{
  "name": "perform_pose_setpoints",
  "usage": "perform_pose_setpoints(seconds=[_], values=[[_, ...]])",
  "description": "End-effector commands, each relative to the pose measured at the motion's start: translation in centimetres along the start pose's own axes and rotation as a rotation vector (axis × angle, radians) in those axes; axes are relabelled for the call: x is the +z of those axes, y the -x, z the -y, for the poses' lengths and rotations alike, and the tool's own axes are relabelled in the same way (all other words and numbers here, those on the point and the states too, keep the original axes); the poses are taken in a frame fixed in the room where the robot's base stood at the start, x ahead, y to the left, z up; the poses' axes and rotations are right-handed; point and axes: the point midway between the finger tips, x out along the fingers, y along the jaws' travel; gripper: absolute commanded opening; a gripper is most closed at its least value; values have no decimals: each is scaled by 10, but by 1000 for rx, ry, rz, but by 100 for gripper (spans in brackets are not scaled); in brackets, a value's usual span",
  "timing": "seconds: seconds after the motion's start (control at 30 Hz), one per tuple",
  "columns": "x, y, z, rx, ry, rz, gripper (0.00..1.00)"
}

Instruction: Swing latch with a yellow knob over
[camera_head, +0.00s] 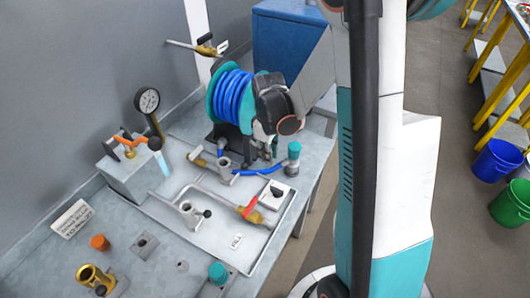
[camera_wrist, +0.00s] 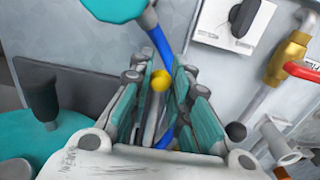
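The yellow knob (camera_wrist: 161,80) shows in the wrist view between the tips of my gripper's two fingers. A grey bar (camera_wrist: 152,118), which looks like the latch's arm, runs from the knob toward the palm. My gripper (camera_wrist: 160,84) is open, with teal-padded fingers on either side of the knob and a small gap visible on each side. In the head view my gripper (camera_head: 266,150) points down beside the blue hose reel (camera_head: 232,98). The knob is hidden there, and the latch's base cannot be made out in either view.
A teal-capped post (camera_head: 293,158) and a box with a black rotary switch (camera_head: 277,194) stand close by. A brass valve with a red handle (camera_head: 252,211) sits on the pipe in the tray (camera_head: 225,245). A blue hose (camera_wrist: 160,45) passes near my fingers.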

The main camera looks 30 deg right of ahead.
Motion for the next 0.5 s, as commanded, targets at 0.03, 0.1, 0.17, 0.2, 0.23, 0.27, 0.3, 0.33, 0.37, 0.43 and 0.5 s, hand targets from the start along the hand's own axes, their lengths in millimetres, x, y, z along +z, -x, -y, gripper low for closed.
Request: perform_pose_setpoints(seconds=[0.03, 0.1, 0.17, 0.2, 0.23, 0.27, 0.3, 0.33, 0.37, 0.43, 0.5], values=[[0, 0, 0, 0, 0, 0, 0], [0, 0, 0, 0, 0, 0, 0], [0, 0, 0, 0, 0, 0, 0], [0, 0, 0, 0, 0, 0, 0], [0, 0, 0, 0, 0, 0, 0], [0, 0, 0, 0, 0, 0, 0], [0, 0, 0, 0, 0, 0, 0], [0, 0, 0, 0, 0, 0, 0], [0, 0, 0, 0, 0, 0, 0], [0, 0, 0, 0, 0, 0, 0], [0, 1, 0, 0, 0, 0, 0]])
